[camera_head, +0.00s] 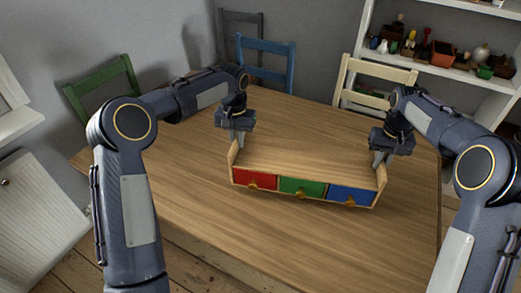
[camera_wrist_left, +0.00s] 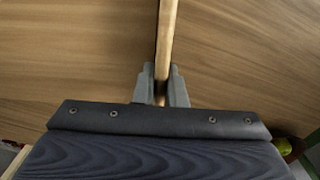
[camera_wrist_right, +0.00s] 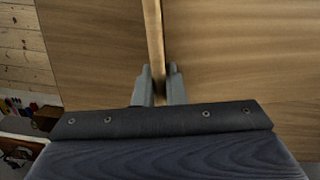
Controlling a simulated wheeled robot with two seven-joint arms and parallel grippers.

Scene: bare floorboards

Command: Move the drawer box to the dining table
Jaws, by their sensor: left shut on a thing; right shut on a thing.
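The drawer box (camera_head: 303,187) is a wooden box with a red, a green and a blue drawer front, each with a small knob. It is over the dining table (camera_head: 190,210); I cannot tell whether its underside touches the tabletop. My left gripper (camera_head: 238,138) is shut on the box's left side panel, which also shows between the fingers in the left wrist view (camera_wrist_left: 167,40). My right gripper (camera_head: 380,160) is shut on the right side panel, seen in the right wrist view (camera_wrist_right: 153,40). All drawers look closed.
Green (camera_head: 105,85), blue (camera_head: 267,62), dark grey (camera_head: 240,25) and cream (camera_head: 375,75) chairs stand around the table's far sides. A white shelf (camera_head: 480,15) with pots and small items is at the back right. The tabletop left of the box is clear.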

